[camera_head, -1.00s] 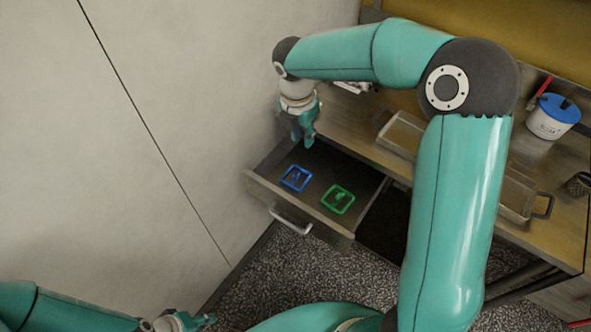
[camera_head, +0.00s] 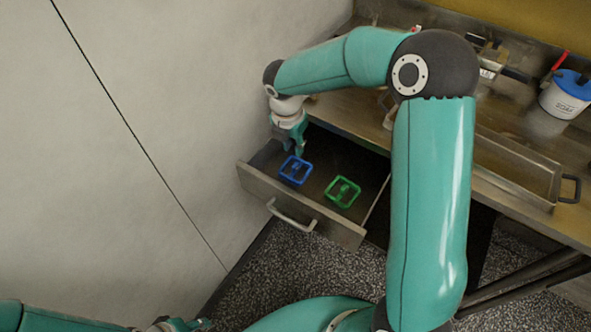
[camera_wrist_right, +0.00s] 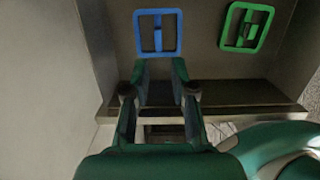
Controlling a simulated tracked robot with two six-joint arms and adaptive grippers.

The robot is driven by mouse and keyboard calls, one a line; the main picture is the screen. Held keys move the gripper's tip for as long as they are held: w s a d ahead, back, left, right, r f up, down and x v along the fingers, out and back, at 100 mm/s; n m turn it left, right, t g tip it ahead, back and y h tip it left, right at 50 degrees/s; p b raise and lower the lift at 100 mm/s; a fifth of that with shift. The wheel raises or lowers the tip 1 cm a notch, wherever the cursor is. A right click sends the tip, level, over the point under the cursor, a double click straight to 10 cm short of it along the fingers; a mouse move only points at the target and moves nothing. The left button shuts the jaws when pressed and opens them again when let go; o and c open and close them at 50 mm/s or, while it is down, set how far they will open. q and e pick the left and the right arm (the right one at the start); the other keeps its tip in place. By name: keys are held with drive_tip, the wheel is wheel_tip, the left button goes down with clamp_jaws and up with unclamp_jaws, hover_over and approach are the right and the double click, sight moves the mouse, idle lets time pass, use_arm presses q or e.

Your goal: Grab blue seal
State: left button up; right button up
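The blue seal (camera_head: 295,170) is a square frame with a raised middle bar, lying in the open drawer (camera_head: 300,205). It also shows in the right wrist view (camera_wrist_right: 140,33), just beyond my fingertips. My right gripper (camera_head: 293,148) is over the drawer, close to the blue seal's far side. In the right wrist view my right gripper (camera_wrist_right: 159,66) has its two fingers apart with nothing between them. Whether it touches the seal is unclear. My left gripper (camera_head: 182,324) is at the bottom edge, partly cut off, and its fingers are unclear.
A green seal (camera_head: 343,191) lies right of the blue one in the drawer. The drawer sits under a workbench with a metal tray (camera_head: 515,170) and a blue-lidded white tub (camera_head: 566,95). A plain wall (camera_head: 120,150) stands close on the left.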

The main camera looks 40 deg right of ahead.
sight(295, 165)
drive_tip(key=f, duration=0.3)
drive_tip(key=d+f, duration=0.1)
drive_tip(key=f, duration=0.3)
drive_tip(key=w+f, duration=0.1)
drive_tip(key=f, duration=0.3)
drive_tip(key=shift+d+f+p, duration=0.15)
drive_tip(key=shift+d+p, duration=0.05)
drive_tip(key=shift+p, duration=0.1)
drive_tip(key=shift+c, duration=0.3)
clamp_jaws()
